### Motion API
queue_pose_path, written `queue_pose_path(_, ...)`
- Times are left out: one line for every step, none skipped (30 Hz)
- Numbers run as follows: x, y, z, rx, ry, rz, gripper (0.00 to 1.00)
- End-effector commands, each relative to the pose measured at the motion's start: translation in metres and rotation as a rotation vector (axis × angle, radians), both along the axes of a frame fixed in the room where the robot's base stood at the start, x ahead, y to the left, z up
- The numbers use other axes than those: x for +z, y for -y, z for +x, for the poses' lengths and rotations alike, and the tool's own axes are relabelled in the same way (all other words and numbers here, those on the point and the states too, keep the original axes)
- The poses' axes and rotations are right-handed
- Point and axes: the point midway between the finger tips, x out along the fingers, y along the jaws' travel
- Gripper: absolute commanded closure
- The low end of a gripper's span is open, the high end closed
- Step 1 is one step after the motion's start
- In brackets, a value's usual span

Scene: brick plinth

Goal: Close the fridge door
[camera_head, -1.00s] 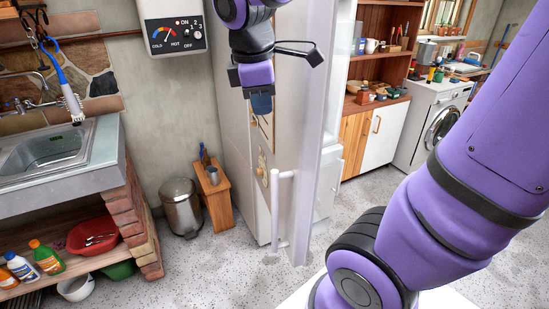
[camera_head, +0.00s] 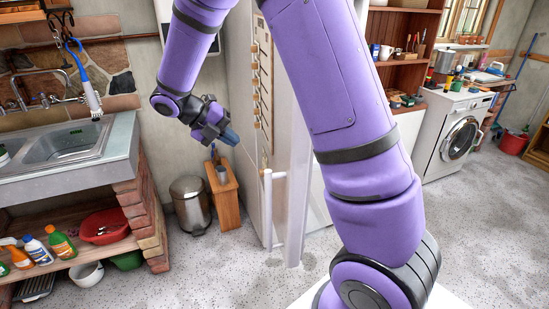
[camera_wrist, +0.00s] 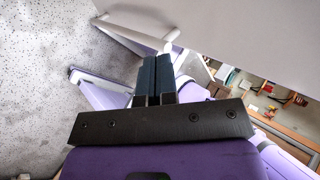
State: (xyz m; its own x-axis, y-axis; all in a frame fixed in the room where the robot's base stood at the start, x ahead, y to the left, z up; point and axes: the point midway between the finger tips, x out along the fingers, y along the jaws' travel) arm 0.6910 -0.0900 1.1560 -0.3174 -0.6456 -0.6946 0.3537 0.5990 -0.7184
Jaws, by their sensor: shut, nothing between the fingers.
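The white fridge door (camera_head: 297,200) stands open and shows nearly edge-on in the head view, partly hidden behind my purple arm. Its white bar handle (camera_head: 268,212) is on the door's left face, low down. My gripper (camera_head: 230,137) is left of the door and higher in the picture than the handle, with its dark blue fingertips together and empty. In the wrist view the shut fingers (camera_wrist: 154,80) point toward a pale panel with the white handle (camera_wrist: 132,36) on it. I see no clear contact with the door.
A small wooden stand (camera_head: 222,190) and a metal bin (camera_head: 190,204) are on the floor left of the fridge. A sink (camera_head: 65,145) on a brick plinth (camera_head: 142,215) is at the left. A washing machine (camera_head: 455,135) is at the right. Speckled floor is open in front.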

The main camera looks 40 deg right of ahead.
Motion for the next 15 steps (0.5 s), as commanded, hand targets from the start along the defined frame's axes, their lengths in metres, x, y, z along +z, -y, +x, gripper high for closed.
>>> queue_pose_path(-0.004,0.000,0.003,0.018,-0.023,-0.001,1.00)
queue_pose_path(-0.005,0.000,0.004,0.028,-0.032,-0.001,1.00)
queue_pose_path(-0.007,0.000,0.004,0.035,-0.041,-0.002,1.00)
queue_pose_path(-0.008,0.001,0.004,0.039,-0.045,-0.003,1.00)
queue_pose_path(-0.009,0.002,0.004,0.041,-0.047,-0.003,1.00)
queue_pose_path(-0.011,0.004,0.003,0.042,-0.048,-0.002,1.00)
queue_pose_path(-0.013,0.006,0.002,0.042,-0.048,-0.002,1.00)
queue_pose_path(-0.015,0.008,0.001,0.042,-0.048,-0.002,1.00)
queue_pose_path(-0.019,0.011,-0.001,0.040,-0.049,-0.002,1.00)
queue_pose_path(-0.022,0.014,-0.003,0.040,-0.049,-0.002,1.00)
queue_pose_path(-0.025,0.018,-0.005,0.039,-0.048,-0.001,1.00)
queue_pose_path(-0.030,0.023,-0.007,0.039,-0.049,-0.002,1.00)
queue_pose_path(-0.034,0.027,-0.009,0.039,-0.049,-0.002,1.00)
queue_pose_path(-0.037,0.030,-0.011,0.039,-0.049,-0.001,1.00)
queue_pose_path(-0.042,0.035,-0.013,0.039,-0.049,-0.001,1.00)
